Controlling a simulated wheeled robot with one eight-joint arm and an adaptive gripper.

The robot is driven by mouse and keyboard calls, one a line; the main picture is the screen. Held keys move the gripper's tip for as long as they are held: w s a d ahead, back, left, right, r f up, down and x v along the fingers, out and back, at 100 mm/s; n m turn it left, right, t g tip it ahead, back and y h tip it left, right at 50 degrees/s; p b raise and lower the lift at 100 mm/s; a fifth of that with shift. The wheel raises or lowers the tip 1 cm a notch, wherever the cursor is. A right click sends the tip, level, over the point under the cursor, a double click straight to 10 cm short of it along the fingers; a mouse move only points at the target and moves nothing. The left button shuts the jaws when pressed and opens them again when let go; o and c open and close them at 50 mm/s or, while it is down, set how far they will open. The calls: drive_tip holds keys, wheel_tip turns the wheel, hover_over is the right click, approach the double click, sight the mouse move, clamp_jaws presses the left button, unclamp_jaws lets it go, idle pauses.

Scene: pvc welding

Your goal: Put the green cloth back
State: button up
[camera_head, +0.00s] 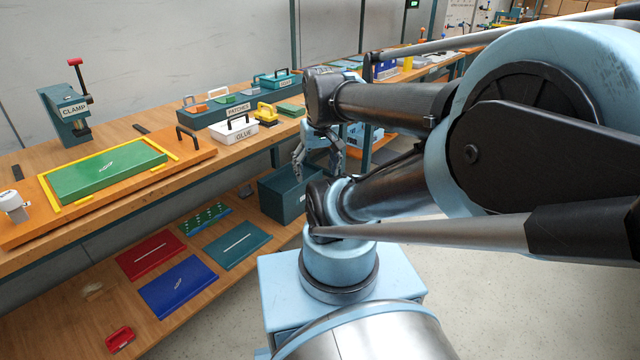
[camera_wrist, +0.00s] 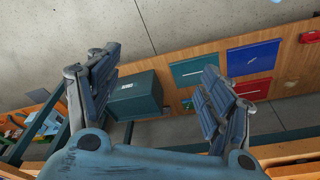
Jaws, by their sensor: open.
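A smaller flat green piece (camera_head: 291,108) lies farther back on the bench; I cannot tell which of the two is the cloth. My gripper (camera_head: 317,168) is open and empty, past the bench's front edge and above a dark teal bin (camera_head: 283,198). In the wrist view my gripper (camera_wrist: 160,62) has its fingers spread, with the bin (camera_wrist: 137,97) showing between them. Neither green piece is clearly visible there.
The lower shelf holds red (camera_head: 151,255), blue (camera_head: 178,287) and teal (camera_head: 237,245) sheets and a green dotted board (camera_head: 205,218). A clamp (camera_head: 72,115), a white glue box (camera_head: 234,129) and a patches tray (camera_head: 212,108) stand on the bench. The floor (camera_head: 500,300) is clear at right.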

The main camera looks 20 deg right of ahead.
drive_tip(key=shift+m, duration=0.4)
drive_tip(key=s+f, duration=0.3)
drive_tip(key=shift+d+f, duration=0.15)
drive_tip(key=shift+d, duration=0.1)
idle(0.8)
